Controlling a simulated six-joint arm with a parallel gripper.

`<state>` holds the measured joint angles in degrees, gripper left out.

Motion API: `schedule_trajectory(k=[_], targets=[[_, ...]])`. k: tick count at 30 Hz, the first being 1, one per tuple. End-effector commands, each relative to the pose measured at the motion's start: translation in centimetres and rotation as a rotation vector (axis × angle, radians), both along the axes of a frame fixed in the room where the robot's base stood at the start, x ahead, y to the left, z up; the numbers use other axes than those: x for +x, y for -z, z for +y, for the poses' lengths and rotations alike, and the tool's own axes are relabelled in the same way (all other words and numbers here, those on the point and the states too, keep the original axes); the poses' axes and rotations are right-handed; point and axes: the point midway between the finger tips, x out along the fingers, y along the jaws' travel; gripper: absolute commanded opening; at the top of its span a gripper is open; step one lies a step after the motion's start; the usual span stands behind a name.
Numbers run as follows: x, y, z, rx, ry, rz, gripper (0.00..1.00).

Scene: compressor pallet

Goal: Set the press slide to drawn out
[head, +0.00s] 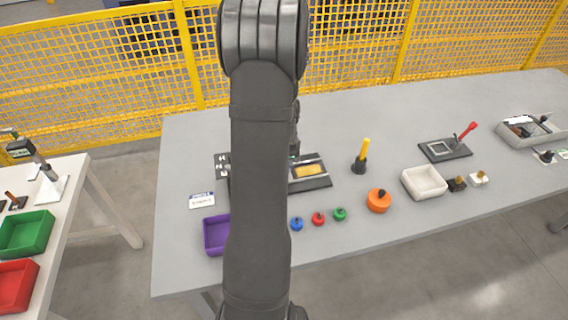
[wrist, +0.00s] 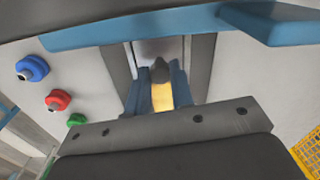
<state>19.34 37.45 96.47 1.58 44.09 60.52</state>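The press stands on a dark base (head: 318,184) on the grey table, partly hidden behind my arm in the head view. A yellow plate (head: 308,171) lies on its right part and also shows in the wrist view (wrist: 162,97). In the wrist view a dark rounded knob (wrist: 160,71) stands at the far end of the yellow plate, in line with a pale metal strip (wrist: 158,50). My gripper (wrist: 157,85) has its blue fingers apart, one on each side of the knob and plate. Contact with the knob is not clear. The head view hides my gripper.
Blue (head: 296,224), red (head: 318,219) and green (head: 340,214) knobs stand in front of the base. A purple tray (head: 214,236), a yellow-handled tool (head: 362,156), an orange round part (head: 379,201) and a white tray (head: 425,182) are nearby. A yellow fence (head: 350,50) runs behind.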

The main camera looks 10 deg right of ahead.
Motion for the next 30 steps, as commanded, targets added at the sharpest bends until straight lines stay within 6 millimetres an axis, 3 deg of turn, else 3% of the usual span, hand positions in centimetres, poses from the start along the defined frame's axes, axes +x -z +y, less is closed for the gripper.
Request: schedule_trajectory(k=[8,18,21,30], targets=[[0.0,0.0,-0.7,-0.001,0.003,-0.001,0.0],[0.0,0.0,-8.3,-0.001,0.007,-0.002,0.0],[0.0,0.0,-9.8,-0.002,0.004,-0.001,0.0],[0.1,-0.1,-10.7,-0.004,0.001,-0.004,0.0]])
